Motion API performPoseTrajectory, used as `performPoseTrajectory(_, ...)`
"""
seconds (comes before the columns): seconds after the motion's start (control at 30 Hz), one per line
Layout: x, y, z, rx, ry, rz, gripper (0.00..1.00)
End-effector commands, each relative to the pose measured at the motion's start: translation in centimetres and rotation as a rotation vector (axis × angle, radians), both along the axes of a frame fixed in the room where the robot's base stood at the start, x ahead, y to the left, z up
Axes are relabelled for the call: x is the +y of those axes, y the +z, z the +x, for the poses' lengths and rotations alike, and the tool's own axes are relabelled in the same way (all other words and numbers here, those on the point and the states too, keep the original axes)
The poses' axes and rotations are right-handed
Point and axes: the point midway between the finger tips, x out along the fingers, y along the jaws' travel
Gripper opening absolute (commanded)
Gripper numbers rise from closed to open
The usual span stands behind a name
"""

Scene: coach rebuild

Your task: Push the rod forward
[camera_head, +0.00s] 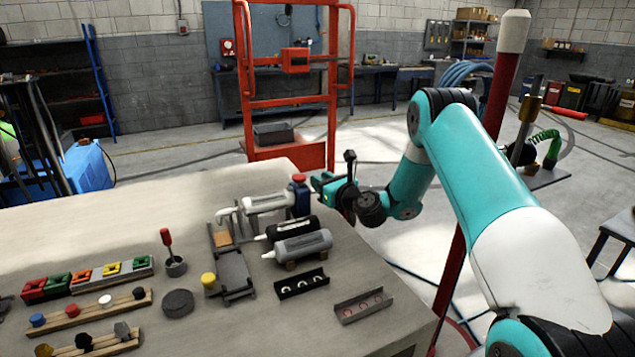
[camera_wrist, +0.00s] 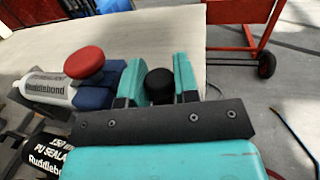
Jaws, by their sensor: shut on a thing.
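A white sealant tube (camera_head: 265,203) lies near the far edge of the workbench, with a blue block (camera_head: 301,200) and a red knob (camera_head: 299,177) at its right end. The wrist view shows the labelled tube (camera_wrist: 48,90), blue part (camera_wrist: 96,92) and red knob (camera_wrist: 84,62) to the left of my gripper (camera_wrist: 158,64). My gripper (camera_head: 322,182) is at the blue end, its teal fingers on either side of a black rounded end (camera_wrist: 159,84), which appears to be the rod's. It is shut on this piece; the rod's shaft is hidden.
A black tube (camera_head: 290,228) and a grey tube (camera_head: 302,245) lie close in front of the white one. Small trays (camera_head: 302,284), a grey puck (camera_head: 178,303) and a cup with a red-handled tool (camera_head: 175,265) stand nearby. A red cart (camera_head: 290,155) stands beyond the bench.

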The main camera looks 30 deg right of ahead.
Motion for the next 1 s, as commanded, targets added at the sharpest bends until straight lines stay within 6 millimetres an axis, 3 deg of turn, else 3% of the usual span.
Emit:
performPoseTrajectory(0.07,0.4,0.0,0.0,0.002,0.01,0.005,0.0)
performPoseTrajectory(0.1,0.5,0.0,0.0,0.002,0.011,0.005,0.38)
performPoseTrajectory(0.2,0.4,0.0,0.0,0.002,0.009,0.005,0.54)
performPoseTrajectory(0.57,0.0,-0.3,-0.7,0.004,0.004,0.004,0.54)
performPoseTrajectory(0.83,-0.8,-0.7,-6.1,0.005,0.001,0.007,0.54)
performPoseTrajectory(1.0,-1.0,-0.9,-8.0,0.0,0.005,0.001,0.54)
